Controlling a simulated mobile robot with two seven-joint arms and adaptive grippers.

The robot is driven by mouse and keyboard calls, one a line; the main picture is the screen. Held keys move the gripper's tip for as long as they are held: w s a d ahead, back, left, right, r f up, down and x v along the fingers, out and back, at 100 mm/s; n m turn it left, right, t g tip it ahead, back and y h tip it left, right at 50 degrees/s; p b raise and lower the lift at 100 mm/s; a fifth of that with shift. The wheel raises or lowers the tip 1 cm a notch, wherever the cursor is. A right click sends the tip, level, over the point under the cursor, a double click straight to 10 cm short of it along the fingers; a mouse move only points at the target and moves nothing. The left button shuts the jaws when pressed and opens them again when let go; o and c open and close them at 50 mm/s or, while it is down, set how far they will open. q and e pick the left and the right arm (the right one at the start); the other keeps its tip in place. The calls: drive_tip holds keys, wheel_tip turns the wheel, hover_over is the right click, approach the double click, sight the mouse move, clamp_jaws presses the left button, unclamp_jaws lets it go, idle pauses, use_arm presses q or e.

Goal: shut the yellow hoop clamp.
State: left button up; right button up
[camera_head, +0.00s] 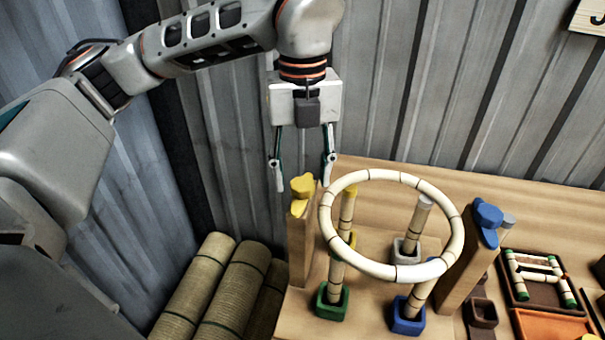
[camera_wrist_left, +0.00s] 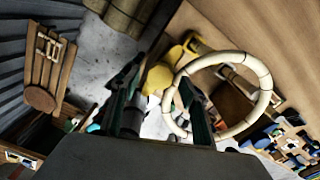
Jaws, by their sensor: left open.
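The yellow hoop clamp (camera_head: 302,187) sits on top of the left wooden post, close to the left edge of the bamboo hoop (camera_head: 390,272). I cannot tell how far the clamp is closed over the hoop. My left gripper (camera_head: 303,180) points down with its two fingers spread and empty, one on each side of the clamp's top in the head view. In the left wrist view the yellow clamp (camera_wrist_left: 158,79) shows between the fingers, with the hoop (camera_wrist_left: 262,97) to the right. Contact with the clamp cannot be made out. My right gripper is not in view.
A blue clamp (camera_head: 487,214) tops the right wooden post (camera_head: 465,270). Bamboo uprights stand in green (camera_head: 332,302), blue (camera_head: 407,317) and grey sockets under the hoop. Rattan rolls (camera_head: 238,285) lie left of the table. A tray of bamboo pieces (camera_head: 517,292) is at right.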

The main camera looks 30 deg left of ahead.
use_arm(q)
drive_tip(key=shift+f, duration=0.55)
drive_tip(key=c, duration=1.1)
